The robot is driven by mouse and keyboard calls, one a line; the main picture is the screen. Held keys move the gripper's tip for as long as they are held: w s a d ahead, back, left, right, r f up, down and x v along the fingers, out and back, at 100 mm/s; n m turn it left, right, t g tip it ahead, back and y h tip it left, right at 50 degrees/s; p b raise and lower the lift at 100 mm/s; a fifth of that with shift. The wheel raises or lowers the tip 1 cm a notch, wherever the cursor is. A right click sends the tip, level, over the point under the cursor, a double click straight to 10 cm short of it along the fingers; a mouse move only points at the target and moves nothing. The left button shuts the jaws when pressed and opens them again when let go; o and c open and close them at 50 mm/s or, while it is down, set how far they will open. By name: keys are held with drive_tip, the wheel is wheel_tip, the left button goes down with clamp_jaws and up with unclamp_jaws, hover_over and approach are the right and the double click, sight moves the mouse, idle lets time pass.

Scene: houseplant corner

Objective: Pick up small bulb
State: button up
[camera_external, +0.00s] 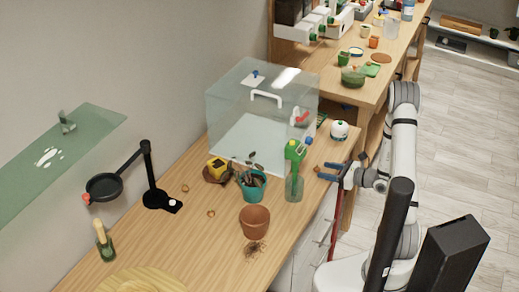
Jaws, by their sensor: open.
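Several small brown round things that look like bulbs lie on the wooden bench. One bulb (317,169) is near the bench's right edge, one bulb (211,213) lies left of the terracotta pot, and another bulb (185,188) lies farther left. Nothing is seen held.
A green spray bottle (294,172) stands left of my gripper, and a white-and-green round object (339,130) behind it.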

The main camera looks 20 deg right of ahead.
sight(317, 169)
drive_tip(key=shift+x, duration=1.5)
drive_tip(key=shift+c, duration=0.5)
clamp_jaws()
